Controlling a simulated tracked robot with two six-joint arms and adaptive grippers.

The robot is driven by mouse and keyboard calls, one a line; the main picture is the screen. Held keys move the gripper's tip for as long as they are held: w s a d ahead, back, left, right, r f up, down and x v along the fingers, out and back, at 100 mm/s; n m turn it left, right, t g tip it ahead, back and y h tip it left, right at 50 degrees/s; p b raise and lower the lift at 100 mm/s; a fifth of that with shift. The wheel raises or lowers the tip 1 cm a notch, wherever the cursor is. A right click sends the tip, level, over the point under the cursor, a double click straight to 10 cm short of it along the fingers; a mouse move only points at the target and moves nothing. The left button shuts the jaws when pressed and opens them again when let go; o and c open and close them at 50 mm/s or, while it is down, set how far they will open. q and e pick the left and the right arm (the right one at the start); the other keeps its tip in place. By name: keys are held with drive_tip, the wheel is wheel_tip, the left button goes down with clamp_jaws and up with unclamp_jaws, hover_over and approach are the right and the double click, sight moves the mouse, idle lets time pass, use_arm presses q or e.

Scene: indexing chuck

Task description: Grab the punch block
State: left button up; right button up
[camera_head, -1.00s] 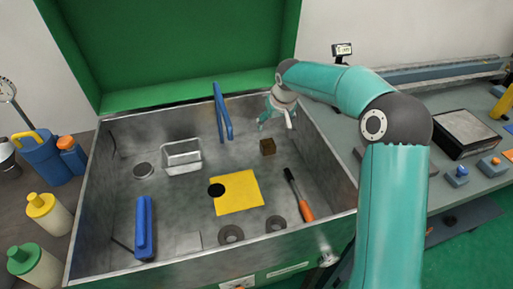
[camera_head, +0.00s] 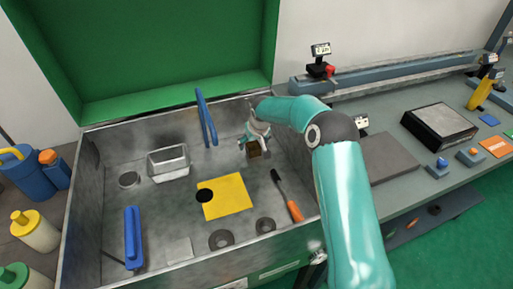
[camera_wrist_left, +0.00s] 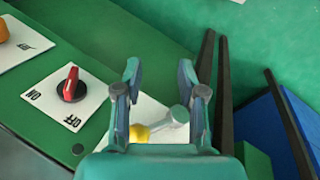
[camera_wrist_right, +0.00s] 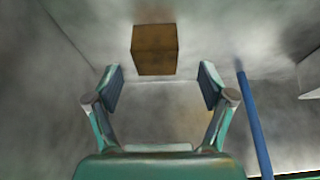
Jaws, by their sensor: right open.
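The punch block looks to be the small brown block (camera_head: 254,149) on the floor of the open metal chest, near its right wall. It also shows in the right wrist view as a brown block (camera_wrist_right: 155,49), ahead of the fingertips. My right gripper (camera_wrist_right: 162,80) is open and empty, its fingers spread wider than the block. In the head view my right gripper (camera_head: 254,140) is right at the block, partly overlapping it. My left gripper (camera_wrist_left: 160,78) is open and empty in its wrist view, over a panel with a red switch (camera_wrist_left: 71,85); it is not in the head view.
The chest holds a yellow sheet (camera_head: 226,196), a metal tin (camera_head: 168,162), an orange-handled screwdriver (camera_head: 288,197), dark rings (camera_head: 221,239) and blue handled tools (camera_head: 133,236). An upright blue handle (camera_head: 206,118) stands left of the right gripper. A workbench (camera_head: 405,185) is at right.

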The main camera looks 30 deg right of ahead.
sight(254, 145)
drive_tip(key=x, duration=0.2)
drive_tip(key=p+x, duration=0.1)
drive_tip(key=x, duration=0.1)
drive_tip(key=shift+s+d+f, duration=0.1)
drive_tip(key=shift+d, duration=0.15)
drive_tip(key=shift+c, duration=0.3)
clamp_jaws()
